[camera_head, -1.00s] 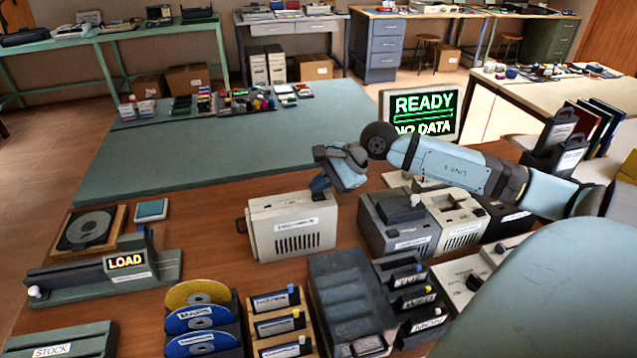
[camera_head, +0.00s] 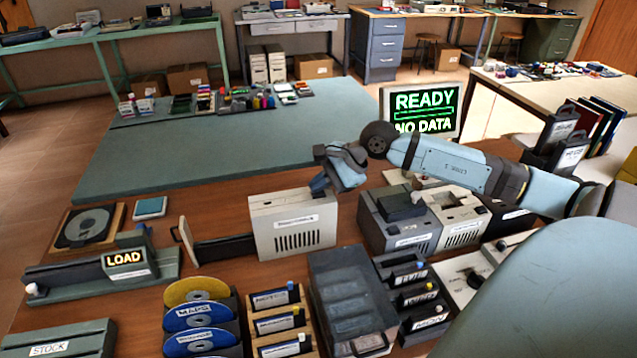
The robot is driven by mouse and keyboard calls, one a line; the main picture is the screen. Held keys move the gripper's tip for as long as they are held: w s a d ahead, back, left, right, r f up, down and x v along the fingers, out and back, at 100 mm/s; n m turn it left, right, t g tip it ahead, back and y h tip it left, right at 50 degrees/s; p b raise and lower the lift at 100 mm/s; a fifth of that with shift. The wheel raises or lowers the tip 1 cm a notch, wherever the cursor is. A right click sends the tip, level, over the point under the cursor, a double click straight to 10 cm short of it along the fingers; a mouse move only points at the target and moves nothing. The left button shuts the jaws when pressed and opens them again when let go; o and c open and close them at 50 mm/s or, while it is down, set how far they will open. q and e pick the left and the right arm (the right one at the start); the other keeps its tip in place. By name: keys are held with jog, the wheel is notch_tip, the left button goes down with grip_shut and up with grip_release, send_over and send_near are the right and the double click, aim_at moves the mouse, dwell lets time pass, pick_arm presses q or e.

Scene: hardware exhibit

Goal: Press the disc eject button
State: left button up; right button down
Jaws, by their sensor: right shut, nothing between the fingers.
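The disc drive (camera_head: 291,226) is a cream box with a label and dark vent slots, standing in the middle of the brown table. A dark disc tray (camera_head: 222,249) sticks out of its left side, with a pale upright front plate (camera_head: 186,240) at its end. I cannot make out the eject button. My right gripper (camera_head: 328,181) is shut and empty, by the drive's upper right corner; I cannot tell whether it touches. My left gripper is not in view.
A loader marked LOAD (camera_head: 125,258) and a black disc on a wooden holder (camera_head: 117,222) stand at left. Blue and gold discs (camera_head: 199,315) sit in a front rack. A grey machine (camera_head: 400,232) stands close on the right. The screen (camera_head: 424,112) reads READY, NO DATA.

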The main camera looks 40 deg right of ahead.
aim_at(319, 194)
jog(key=shift+r, duration=0.8)
jog(key=shift+r, duration=0.1)
jog(key=shift+r+p, duration=0.25)
jog(key=shift+p, duration=0.1)
notch_tip(319, 194, up, 3)
jog(key=shift+r+p, duration=0.2)
jog(key=shift+p, duration=0.35)
jog(key=shift+r, duration=0.45)
